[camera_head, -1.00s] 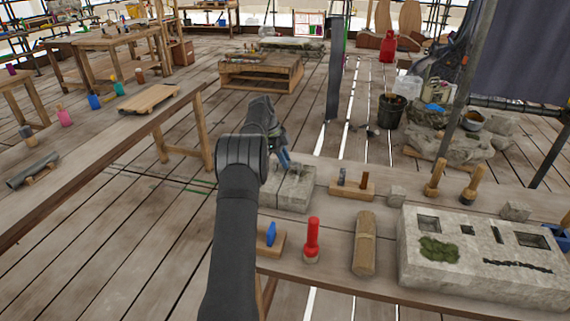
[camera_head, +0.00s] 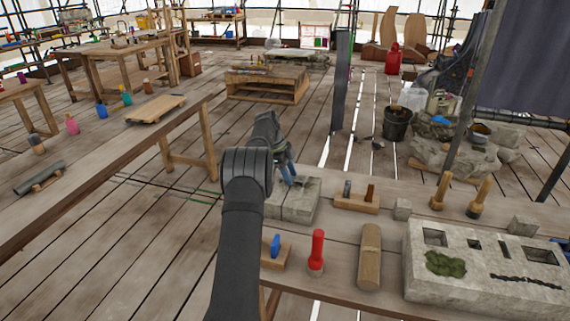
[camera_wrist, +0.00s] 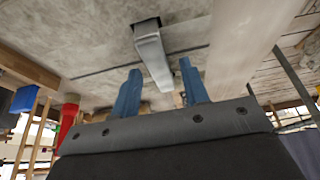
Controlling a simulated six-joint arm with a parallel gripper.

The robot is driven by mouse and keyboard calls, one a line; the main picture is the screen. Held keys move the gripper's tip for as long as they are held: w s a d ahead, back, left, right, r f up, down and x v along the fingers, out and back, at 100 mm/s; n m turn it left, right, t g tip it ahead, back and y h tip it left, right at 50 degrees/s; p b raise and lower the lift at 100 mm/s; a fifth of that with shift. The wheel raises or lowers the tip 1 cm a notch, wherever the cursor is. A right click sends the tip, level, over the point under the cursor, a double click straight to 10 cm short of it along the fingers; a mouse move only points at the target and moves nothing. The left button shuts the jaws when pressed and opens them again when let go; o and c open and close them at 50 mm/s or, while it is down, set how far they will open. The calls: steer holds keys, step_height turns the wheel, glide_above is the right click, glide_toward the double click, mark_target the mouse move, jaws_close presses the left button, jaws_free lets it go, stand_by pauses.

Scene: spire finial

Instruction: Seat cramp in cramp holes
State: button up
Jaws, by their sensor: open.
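A grey metal cramp (camera_wrist: 152,50) shows in the wrist view as a bar lying across the joint between the paired stone blocks (camera_head: 296,207). Its upper end in that view is at a dark hole (camera_wrist: 144,22) in the stone; how deep it sits I cannot tell. The other end is near my gripper and not clearly seen. My gripper (camera_wrist: 159,66) is open, with one blue finger on each side of the bar in the picture; I cannot tell if they touch it. In the head view my gripper (camera_head: 291,178) is low over the blocks and the cramp is not distinct.
A wooden holder (camera_head: 357,202) with two upright pieces and a small stone cube (camera_head: 402,209) stand right of the blocks. In front are a blue item (camera_head: 275,246), a red-handled tool (camera_head: 317,251) and a wooden cylinder (camera_head: 369,256). A large recessed stone (camera_head: 485,265) fills the right.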

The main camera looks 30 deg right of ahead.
steer(key=v, duration=1.1)
steer(key=shift+r, duration=0.2)
steer(key=shift+f, duration=0.15)
steer(key=x, duration=1.2)
steer(key=shift+f, duration=0.15)
steer(key=shift+w+r, duration=0.1)
steer(key=shift+r, duration=0.6)
steer(key=shift+a+r, duration=0.1)
steer(key=shift+r, duration=0.35)
